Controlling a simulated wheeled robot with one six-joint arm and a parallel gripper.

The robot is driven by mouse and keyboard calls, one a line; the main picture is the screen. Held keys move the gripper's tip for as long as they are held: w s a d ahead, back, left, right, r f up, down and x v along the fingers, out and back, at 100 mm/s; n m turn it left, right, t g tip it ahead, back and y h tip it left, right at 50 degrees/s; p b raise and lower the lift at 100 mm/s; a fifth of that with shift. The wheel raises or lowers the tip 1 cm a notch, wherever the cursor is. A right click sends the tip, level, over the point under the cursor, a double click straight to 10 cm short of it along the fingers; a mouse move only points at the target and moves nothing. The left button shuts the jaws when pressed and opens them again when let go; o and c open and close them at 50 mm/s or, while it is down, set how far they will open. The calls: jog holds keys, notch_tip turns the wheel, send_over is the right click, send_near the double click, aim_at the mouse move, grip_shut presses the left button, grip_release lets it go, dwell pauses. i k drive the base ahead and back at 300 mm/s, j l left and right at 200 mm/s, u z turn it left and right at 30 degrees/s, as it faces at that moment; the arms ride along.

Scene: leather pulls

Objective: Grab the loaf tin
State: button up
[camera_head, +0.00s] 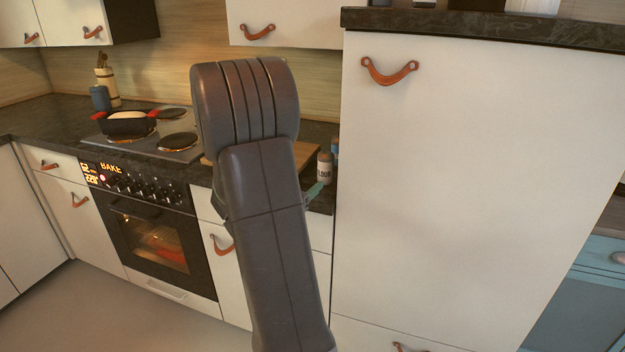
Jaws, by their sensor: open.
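I cannot make out a loaf tin for certain in the head view. A reddish shape (168,254) shows dimly behind the lit glass of the shut oven, and I cannot tell what it is. My arm stands upright in the middle of the view and hides part of the counter. My gripper (266,198) is mostly hidden behind the arm. A greenish tip sticks out on the arm's right side and a small dark part on its left, spread apart. I see nothing held between them.
The oven (150,236) reads BAKE. A dark pot (130,123) with red handles sits on the hob (178,154). A wooden board (304,157) lies partly behind my arm, near a flour jar (325,168). A tall white cabinet (470,190) fills the right. Floor is clear at lower left.

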aim_at(143, 124)
jog(key=u, duration=1.25)
